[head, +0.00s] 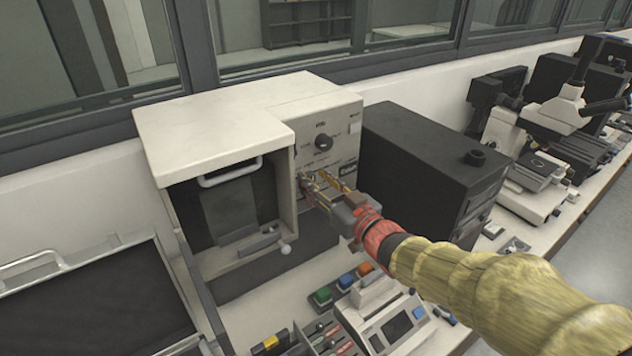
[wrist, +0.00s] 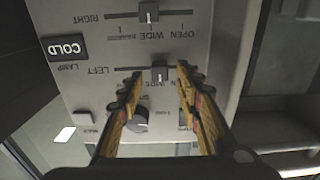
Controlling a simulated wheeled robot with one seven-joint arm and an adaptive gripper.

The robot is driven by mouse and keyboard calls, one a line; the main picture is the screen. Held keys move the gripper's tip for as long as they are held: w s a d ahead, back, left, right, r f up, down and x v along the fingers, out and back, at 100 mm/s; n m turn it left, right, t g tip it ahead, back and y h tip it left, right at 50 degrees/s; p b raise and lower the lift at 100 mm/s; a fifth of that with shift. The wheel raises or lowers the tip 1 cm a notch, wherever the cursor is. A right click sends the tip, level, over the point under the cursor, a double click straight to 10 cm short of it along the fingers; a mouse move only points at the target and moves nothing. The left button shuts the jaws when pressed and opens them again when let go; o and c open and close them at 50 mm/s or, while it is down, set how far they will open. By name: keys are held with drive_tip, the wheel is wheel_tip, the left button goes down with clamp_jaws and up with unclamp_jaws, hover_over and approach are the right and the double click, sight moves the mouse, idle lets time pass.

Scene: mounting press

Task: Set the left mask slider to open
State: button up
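My gripper (wrist: 158,82) is open, with one yellow fingertip on each side of the knob and gaps visible to both. I cannot tell how deep the tips reach. In the head view my gripper (head: 314,184) is at the front panel of the white press (head: 325,125) and hides the sliders.
The right mask slider (wrist: 149,13) lies above the left one in the wrist view. A COLD lamp plate (wrist: 64,48) and a round knob (wrist: 137,121) are nearby on the panel. A black box (head: 435,150) stands close right of my gripper. Colored buttons (head: 344,281) lie below.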

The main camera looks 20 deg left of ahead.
drive_tip(key=shift+w+a, duration=0.15)
drive_tip(key=shift+w, duration=0.05)
drive_tip(key=shift+c, duration=0.6)
drive_tip(key=c, duration=0.7)
clamp_jaws()
